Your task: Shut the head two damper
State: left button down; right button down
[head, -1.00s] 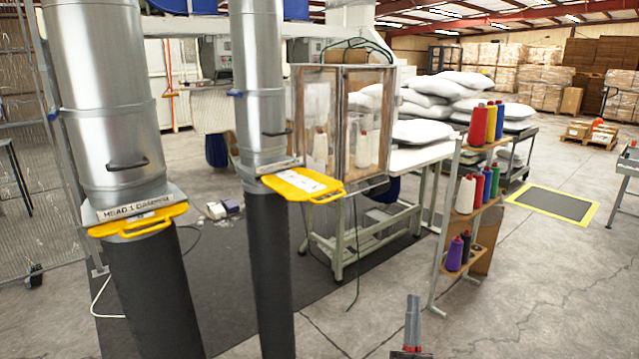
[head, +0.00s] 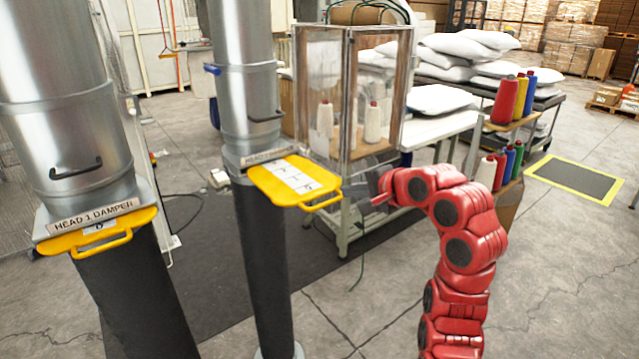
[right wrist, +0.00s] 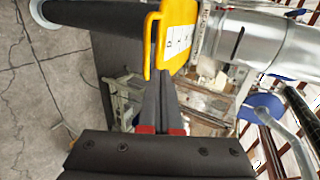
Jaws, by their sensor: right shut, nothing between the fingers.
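The head two damper is a yellow slide plate (head: 274,182) with a white marked strip and a looped handle (head: 323,201). It sticks far out of the second duct, below its partly readable label (head: 268,157). The plate also shows in the right wrist view (right wrist: 180,60), just beyond my fingertips. My right gripper (head: 364,190) is to the right of the handle, with its red arm behind it. In the right wrist view its dark fingers (right wrist: 162,78) are together and empty, near the yellow handle; whether they touch it I cannot tell. My left gripper is not in view.
The head one damper (head: 92,235) on the left duct sits mostly in, with its handle outward. A glass-sided cabinet (head: 350,95) stands close behind the right arm. A rack of thread cones (head: 505,120) is to the right. Open concrete floor (head: 565,260) lies at right.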

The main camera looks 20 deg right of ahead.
aim_at(318, 195)
jog(key=p+x, duration=0.1)
jog(key=x, duration=0.3)
jog(key=p+x, duration=0.2)
jog(key=x, duration=0.2)
jog(key=shift+a+f, duration=0.2)
jog(key=shift+a, duration=0.1)
jog(key=shift+w+a+f, duration=0.15)
jog(key=shift+w+f, duration=0.2)
jog(key=shift+w, duration=0.1)
jog(key=shift+w, duration=0.1)
